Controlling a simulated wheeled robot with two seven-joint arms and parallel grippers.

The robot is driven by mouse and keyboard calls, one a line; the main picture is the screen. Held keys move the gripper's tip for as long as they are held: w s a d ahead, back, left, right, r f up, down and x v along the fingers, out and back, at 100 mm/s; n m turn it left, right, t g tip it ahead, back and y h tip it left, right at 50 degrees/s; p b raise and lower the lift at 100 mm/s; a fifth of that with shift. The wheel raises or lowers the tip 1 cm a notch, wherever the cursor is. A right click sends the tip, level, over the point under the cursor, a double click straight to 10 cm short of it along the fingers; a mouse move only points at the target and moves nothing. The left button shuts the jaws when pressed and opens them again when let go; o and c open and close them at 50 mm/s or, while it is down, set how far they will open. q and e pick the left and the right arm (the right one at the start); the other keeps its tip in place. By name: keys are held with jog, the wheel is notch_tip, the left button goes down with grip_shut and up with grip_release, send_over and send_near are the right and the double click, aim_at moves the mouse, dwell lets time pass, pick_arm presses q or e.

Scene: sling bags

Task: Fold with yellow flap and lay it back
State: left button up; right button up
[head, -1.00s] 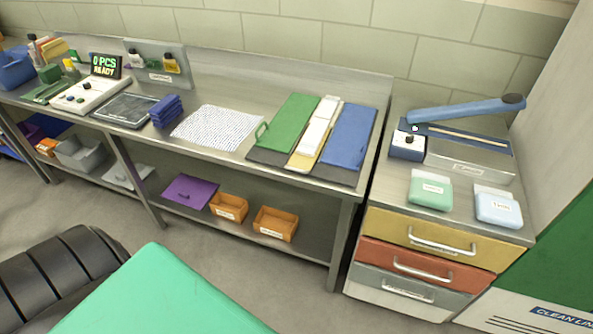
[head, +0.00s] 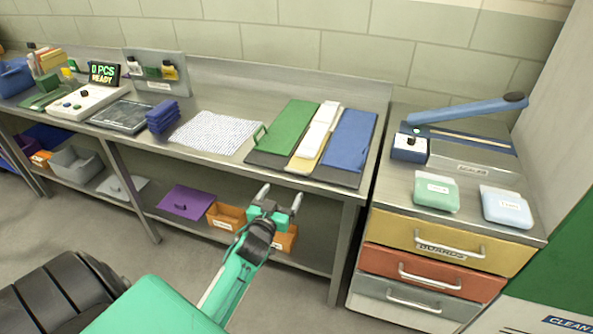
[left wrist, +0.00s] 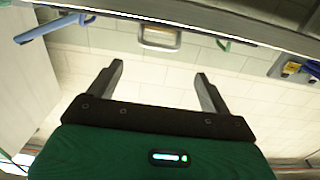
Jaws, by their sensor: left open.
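A folding board lies on the steel bench, with a green flap (head: 290,127) at left, a blue flap (head: 350,140) at right and a yellow flap (head: 303,163) between them, all lying flat on a dark base. A narrow folded white cloth (head: 318,130) lies along the middle strip and covers part of the yellow flap. My left gripper (head: 281,193) is open and empty in front of the bench edge, below the board in the head view. Its spread fingers also show in the left wrist view (left wrist: 160,70), with nothing between them. My right gripper is not in view.
A white dotted sheet (head: 215,132) and stacked blue cloths (head: 162,115) lie left of the board. Orange bins (head: 226,216) stand on the lower shelf behind my left arm. A drawer unit (head: 440,245) with a blue-handled sealer (head: 470,108) stands at right.

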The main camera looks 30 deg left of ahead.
aim_at(297, 177)
pick_arm(q)
jog(key=p+x, duration=0.2)
jog(key=x, duration=1.1)
jog(key=shift+w, duration=0.2)
